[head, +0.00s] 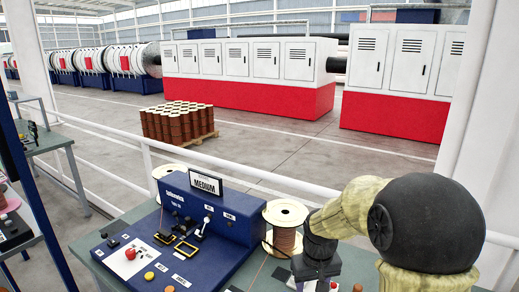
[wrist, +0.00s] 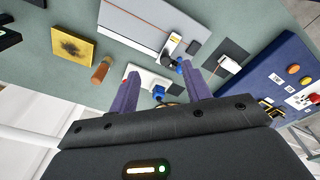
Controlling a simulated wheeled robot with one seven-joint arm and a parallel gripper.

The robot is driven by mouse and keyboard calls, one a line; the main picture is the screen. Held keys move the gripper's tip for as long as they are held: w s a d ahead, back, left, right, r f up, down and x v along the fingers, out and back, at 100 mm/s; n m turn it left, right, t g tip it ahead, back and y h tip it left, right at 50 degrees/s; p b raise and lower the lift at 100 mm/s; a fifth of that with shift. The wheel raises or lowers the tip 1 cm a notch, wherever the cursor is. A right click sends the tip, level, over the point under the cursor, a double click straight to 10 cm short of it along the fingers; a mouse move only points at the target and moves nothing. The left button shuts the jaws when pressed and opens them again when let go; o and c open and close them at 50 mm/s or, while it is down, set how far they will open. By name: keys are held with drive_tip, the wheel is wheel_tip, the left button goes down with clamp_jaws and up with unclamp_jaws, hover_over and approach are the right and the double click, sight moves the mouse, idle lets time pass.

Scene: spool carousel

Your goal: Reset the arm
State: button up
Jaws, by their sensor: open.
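My gripper shows in the wrist view (wrist: 161,73), with two purple fingers spread apart and nothing held between them. It hangs over the grey-green bench top (wrist: 55,75). A white block with a blue part (wrist: 158,92) is seen between and beyond the fingers. In the head view my arm, with a pale yellow sleeve and a black joint, comes in from the right and bends down. My gripper (head: 316,264) is at its end, low in the picture, right of the blue machine (head: 215,222). Its fingertips are not clear there.
A copper wire spool (head: 286,226) stands close behind my gripper. The machine carries a MEDIUM sign (head: 205,182). A yellow pad (wrist: 73,47), a copper-coloured cylinder (wrist: 101,70) and a grey panel (wrist: 160,22) lie on the bench. A white railing (head: 240,173) runs behind it.

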drive_tip(key=s+d+m+t, duration=0.1)
drive_tip(key=s, duration=1.2)
drive_tip(key=shift+d+f+m+t, duration=0.3)
drive_tip(key=shift+f+m, duration=0.1)
drive_tip(key=shift+f, duration=0.05)
